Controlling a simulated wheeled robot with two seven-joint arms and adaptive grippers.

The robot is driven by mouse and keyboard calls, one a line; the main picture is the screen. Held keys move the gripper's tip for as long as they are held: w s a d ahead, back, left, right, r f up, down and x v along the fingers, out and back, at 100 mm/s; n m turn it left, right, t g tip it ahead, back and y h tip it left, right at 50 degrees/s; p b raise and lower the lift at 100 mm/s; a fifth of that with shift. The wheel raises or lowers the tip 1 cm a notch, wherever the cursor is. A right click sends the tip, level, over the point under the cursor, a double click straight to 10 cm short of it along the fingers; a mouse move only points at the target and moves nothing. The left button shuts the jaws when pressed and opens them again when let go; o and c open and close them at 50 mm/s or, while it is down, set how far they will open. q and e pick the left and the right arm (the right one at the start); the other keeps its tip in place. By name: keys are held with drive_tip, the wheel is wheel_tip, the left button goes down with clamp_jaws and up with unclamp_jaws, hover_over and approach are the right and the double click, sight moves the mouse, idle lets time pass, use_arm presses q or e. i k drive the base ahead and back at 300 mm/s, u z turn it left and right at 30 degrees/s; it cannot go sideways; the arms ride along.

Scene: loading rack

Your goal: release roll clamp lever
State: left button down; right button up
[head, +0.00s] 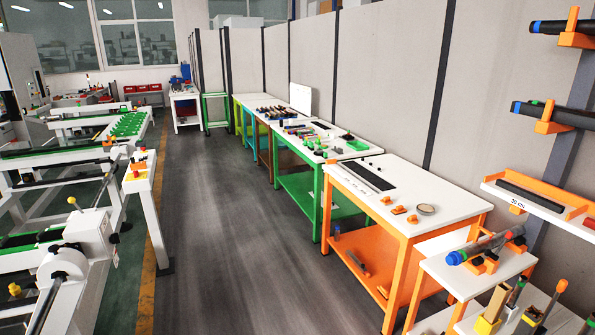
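Neither of my grippers is in the head view. White roller machines stand along the left side. I cannot tell which of these, if any, is the roll clamp lever, nor whether a clamp is locked.
An orange-framed table (452,194) stands right of the aisle, a green-framed table (335,150) behind it. A grey roll with a blue end (487,244) lies in orange holders near the right edge, below wall-mounted rolls. The dark floor aisle (232,215) is clear.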

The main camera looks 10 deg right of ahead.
sight(502, 244)
drive_tip(key=z, duration=0.4)
drive_tip(key=i, duration=1.85)
drive_tip(key=z, duration=1.55)
drive_tip(key=i, duration=1.4)
drive_tip(key=z, duration=0.75)
